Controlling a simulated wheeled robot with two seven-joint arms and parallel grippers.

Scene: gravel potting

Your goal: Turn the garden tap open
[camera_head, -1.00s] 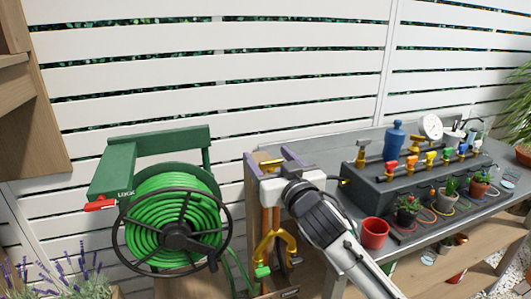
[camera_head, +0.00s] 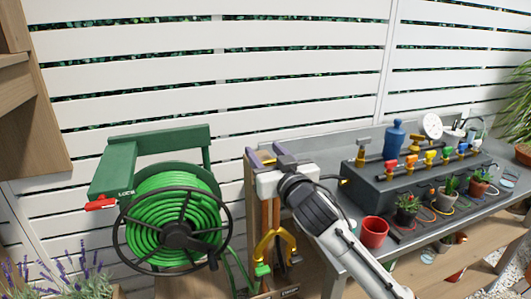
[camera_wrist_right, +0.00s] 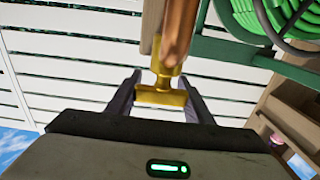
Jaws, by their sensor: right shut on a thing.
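The garden tap's brass T-shaped handle (camera_wrist_right: 160,97) sits between the two fingers of my right gripper (camera_wrist_right: 161,84), at the top of a copper pipe (camera_wrist_right: 179,30). In the head view my right gripper (camera_head: 268,158) is shut on the handle (camera_head: 269,162), above the wooden post. Below it the copper pipe (camera_head: 270,214) runs down to brass fittings (camera_head: 275,240) with a green connector (camera_head: 262,269). The gripper body hides part of the handle and pipe in the head view. My left gripper is not in view.
A green hose reel (camera_head: 175,225) stands just left of the post. Right of it is a grey bench (camera_head: 345,235) with a red pot (camera_head: 374,232), potted plants and a manifold (camera_head: 385,185) of coloured valves. A white slatted fence (camera_head: 150,60) closes the back.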

